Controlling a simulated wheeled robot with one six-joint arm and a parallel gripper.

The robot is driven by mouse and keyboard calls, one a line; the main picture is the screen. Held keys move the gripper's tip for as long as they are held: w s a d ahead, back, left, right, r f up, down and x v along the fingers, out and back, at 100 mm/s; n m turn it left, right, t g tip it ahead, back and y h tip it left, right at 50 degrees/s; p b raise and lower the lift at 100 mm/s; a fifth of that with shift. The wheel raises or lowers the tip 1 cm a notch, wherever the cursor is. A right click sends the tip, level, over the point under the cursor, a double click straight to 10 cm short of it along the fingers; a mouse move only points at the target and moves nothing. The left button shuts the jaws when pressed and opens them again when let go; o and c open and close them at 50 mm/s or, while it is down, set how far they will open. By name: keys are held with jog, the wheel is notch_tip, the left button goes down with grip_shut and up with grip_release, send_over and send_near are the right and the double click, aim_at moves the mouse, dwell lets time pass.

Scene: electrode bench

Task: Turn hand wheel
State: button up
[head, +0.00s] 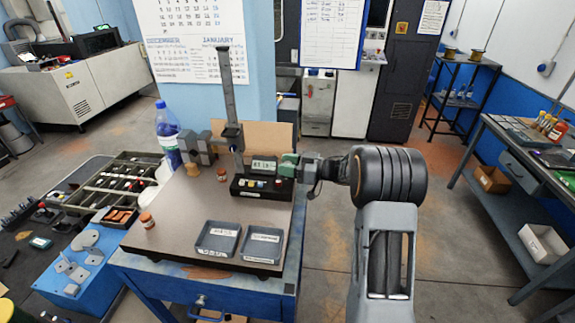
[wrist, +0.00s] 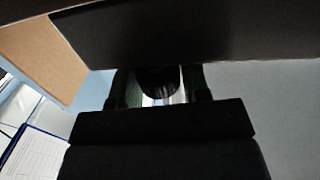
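A bench instrument with a tall grey column (head: 228,97) and a black base (head: 252,187) with a small display and coloured buttons stands on the worktable. My gripper (head: 289,166) is at the right side of this base, its greenish fingers close against it. In the wrist view my two dark green fingers (wrist: 160,90) are apart, with a dark rounded part (wrist: 161,80) between them, likely the hand wheel. I cannot tell whether the fingers press on it. In the head view the hand wheel is hidden behind my gripper.
Two grey trays (head: 241,226) lie at the table's front. A small orange jar (head: 147,220) stands at its left, and another (head: 221,174) left of the instrument. A blue-labelled bottle (head: 168,135) stands behind left.

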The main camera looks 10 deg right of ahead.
jog(key=c, duration=0.5)
jog(key=shift+c, duration=0.2)
jog(key=shift+m+t+h, duration=0.3)
jog(key=shift+m+t, duration=0.1)
jog(key=shift+t, duration=0.1)
jog(key=m+t+h+b, duration=0.2)
jog(key=m+t+h, duration=0.1)
jog(key=t, duration=0.1)
jog(key=shift+f, duration=0.1)
jog(key=shift+m+t+h+b, duration=0.75)
jog(key=shift+m+t+h, duration=0.15)
jog(key=shift+m+h, duration=0.3)
jog(key=shift+h, duration=0.4)
jog(key=o, duration=0.9)
